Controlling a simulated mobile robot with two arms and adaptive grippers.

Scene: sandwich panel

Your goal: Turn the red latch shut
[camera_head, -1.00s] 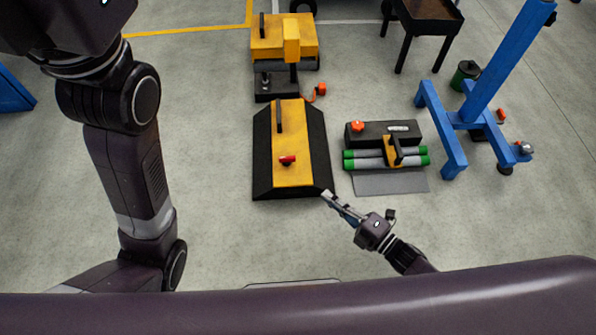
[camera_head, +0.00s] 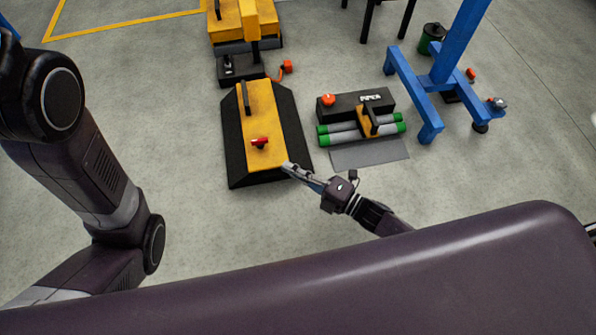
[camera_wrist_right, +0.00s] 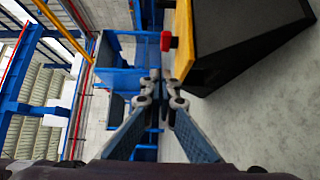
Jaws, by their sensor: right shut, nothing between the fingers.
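The red latch (camera_head: 260,141) sits on the yellow top (camera_head: 262,112) of a black-sided panel unit on the floor. It also shows in the right wrist view (camera_wrist_right: 167,41), standing out from the yellow face. My right gripper (camera_head: 288,168) is shut and empty, just right of and nearer than the latch, apart from it, by the unit's lower right edge. In the right wrist view its fingertips (camera_wrist_right: 160,86) meet below the latch. My left arm comes in from the left; its gripper is out of view.
A black handle (camera_head: 246,97) stands on the yellow top. To the right lies a black box (camera_head: 350,104) with green-ended cylinders (camera_head: 338,136). A blue stand (camera_head: 440,85) is farther right. A yellow machine (camera_head: 243,25) stands behind. The grey floor in front is clear.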

